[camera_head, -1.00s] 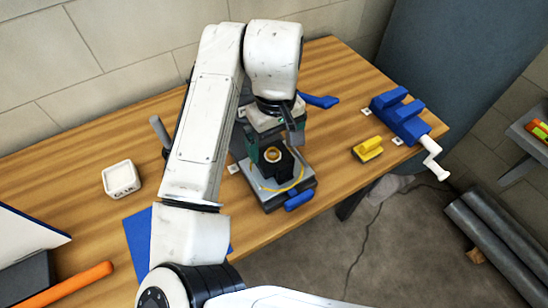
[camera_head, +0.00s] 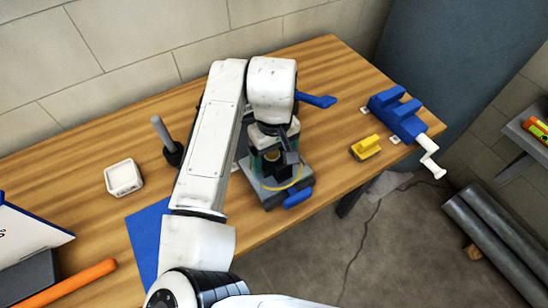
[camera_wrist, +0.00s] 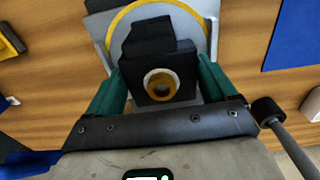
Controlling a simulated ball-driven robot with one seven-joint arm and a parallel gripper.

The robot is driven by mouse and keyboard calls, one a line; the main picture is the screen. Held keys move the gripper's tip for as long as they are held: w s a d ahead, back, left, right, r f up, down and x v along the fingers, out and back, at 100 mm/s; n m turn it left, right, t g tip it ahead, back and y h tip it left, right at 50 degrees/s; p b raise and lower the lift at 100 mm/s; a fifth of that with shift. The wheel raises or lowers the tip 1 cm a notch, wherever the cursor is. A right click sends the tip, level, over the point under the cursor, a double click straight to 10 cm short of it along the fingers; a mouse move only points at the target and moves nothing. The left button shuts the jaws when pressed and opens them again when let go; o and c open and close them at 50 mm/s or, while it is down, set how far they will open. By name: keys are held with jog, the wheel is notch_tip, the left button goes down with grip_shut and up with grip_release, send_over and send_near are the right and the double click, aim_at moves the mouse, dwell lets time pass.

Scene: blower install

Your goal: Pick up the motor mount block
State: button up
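The motor mount block appears to be the black block with a brass-coloured ring (camera_wrist: 160,50). It sits upright on a grey base plate (camera_wrist: 117,30) marked with a yellow circle. In the head view the plate (camera_head: 270,199) is at mid-table, with the block partly hidden by my arm. My gripper (camera_wrist: 160,76) has green fingers, one on each side of the block. It also shows in the head view (camera_head: 271,157), pointing down over the plate. The fingers are spread wide; whether they touch the block's sides I cannot tell.
A blue handle (camera_head: 298,197) is at the plate's front edge. A grey upright lever (camera_head: 163,135) and a white square dish (camera_head: 123,178) stand left. A yellow block (camera_head: 366,147) and a blue vise (camera_head: 400,115) with a white crank are right. A blue mat (camera_head: 146,240) lies front left.

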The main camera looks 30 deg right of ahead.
jog(key=c, duration=0.7)
jog(key=shift+r, duration=0.1)
jog(key=shift+c, duration=0.2)
jog(key=shift+r, duration=0.1)
